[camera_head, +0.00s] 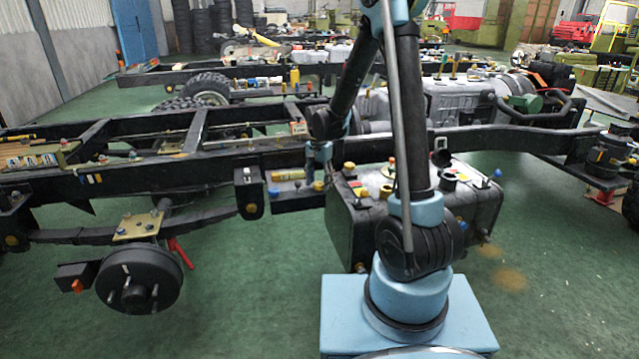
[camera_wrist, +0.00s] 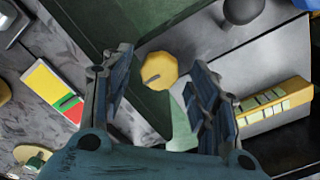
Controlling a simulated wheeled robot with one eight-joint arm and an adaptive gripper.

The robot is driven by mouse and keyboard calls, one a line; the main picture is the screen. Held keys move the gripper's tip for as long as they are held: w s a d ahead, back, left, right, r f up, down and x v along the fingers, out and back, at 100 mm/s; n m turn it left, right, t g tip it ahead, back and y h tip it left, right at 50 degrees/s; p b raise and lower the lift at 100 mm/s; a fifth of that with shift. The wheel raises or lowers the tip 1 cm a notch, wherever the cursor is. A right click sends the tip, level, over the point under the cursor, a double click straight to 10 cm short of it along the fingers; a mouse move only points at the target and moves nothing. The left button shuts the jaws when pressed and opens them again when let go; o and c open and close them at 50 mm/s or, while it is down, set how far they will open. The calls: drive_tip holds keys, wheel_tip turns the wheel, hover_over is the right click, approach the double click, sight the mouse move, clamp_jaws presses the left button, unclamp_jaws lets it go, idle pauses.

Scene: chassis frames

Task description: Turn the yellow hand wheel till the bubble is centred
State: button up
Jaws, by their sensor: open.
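The yellow hand wheel (camera_wrist: 160,66) shows in the wrist view as a small many-sided knob with a dark slot-like mark on its face. In the head view a small yellow part (camera_head: 318,186) sits just below my gripper and looks like the same wheel. My gripper (camera_wrist: 158,58) is open, one finger on each side of the wheel in the picture, with gaps showing. Whether the fingertips are level with it or above it I cannot tell. A yellow bar with several pale green segments (camera_wrist: 272,104) lies to the right; I cannot make out a bubble.
A yellow, white, red and green card (camera_wrist: 52,92) lies left of my gripper on a grey surface. A dark round knob (camera_wrist: 243,10) stands at the upper right. In the head view the black chassis rail (camera_head: 150,178) runs across, with a dark tank-like box (camera_head: 345,235) beside my arm.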

drive_tip(key=shift+f, duration=0.25)
drive_tip(key=c, duration=1.1)
drive_tip(key=shift+o, duration=0.2)
drive_tip(key=shift+n, duration=0.3)
